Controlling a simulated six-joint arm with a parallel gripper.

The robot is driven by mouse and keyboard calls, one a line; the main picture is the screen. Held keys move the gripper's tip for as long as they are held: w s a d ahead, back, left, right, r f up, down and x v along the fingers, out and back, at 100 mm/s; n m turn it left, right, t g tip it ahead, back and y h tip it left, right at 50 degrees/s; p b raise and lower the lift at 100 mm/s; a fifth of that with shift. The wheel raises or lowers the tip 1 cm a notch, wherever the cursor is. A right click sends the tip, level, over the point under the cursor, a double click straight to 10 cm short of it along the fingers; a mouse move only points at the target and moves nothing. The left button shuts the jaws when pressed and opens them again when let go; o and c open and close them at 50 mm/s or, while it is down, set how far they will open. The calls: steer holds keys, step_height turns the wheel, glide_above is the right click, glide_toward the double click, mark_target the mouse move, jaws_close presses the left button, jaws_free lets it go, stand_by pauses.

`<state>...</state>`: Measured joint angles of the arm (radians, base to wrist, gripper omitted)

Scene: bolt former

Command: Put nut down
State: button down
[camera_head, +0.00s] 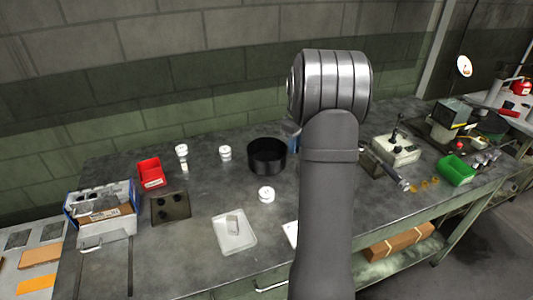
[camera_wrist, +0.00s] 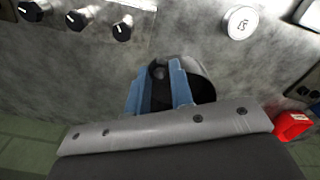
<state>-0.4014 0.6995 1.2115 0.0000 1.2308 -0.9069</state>
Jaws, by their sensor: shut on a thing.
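My gripper (camera_wrist: 157,88) has two blue fingers pointing down over the round black container (camera_wrist: 205,82). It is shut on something. A small dark grey rounded thing, likely the nut (camera_wrist: 158,72), shows between the fingertips, but it is dark and its shape is unclear. In the head view the black container (camera_head: 267,146) stands on the grey workbench, left of my arm. A bit of my blue gripper (camera_head: 290,128) shows just above and right of its rim. The nut is hidden there by my arm.
A white round jar (camera_head: 266,194) stands in front of the container. A white tray (camera_head: 234,234), a red bin (camera_head: 151,173) and small white jars (camera_head: 225,153) are to the left. A control box (camera_head: 396,150) and green bin (camera_head: 457,170) are to the right.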

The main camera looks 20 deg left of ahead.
steer(key=a+f, duration=0.2)
steer(key=a, duration=0.1)
steer(key=a+f, duration=0.2)
steer(key=a, duration=0.2)
steer(key=a+f, duration=0.2)
steer(key=a, duration=0.1)
steer(key=shift+a+f, duration=0.2)
steer(key=shift+a, duration=0.15)
steer(key=shift+f, duration=2)
steer(key=shift+f, duration=0.1)
steer(key=shift+f, duration=0.1)
steer(key=c, duration=1.3)
jaws_free()
steer(key=shift+o, duration=0.2)
step_height(320, 180, up, 12)
steer(key=shift+r, duration=0.2)
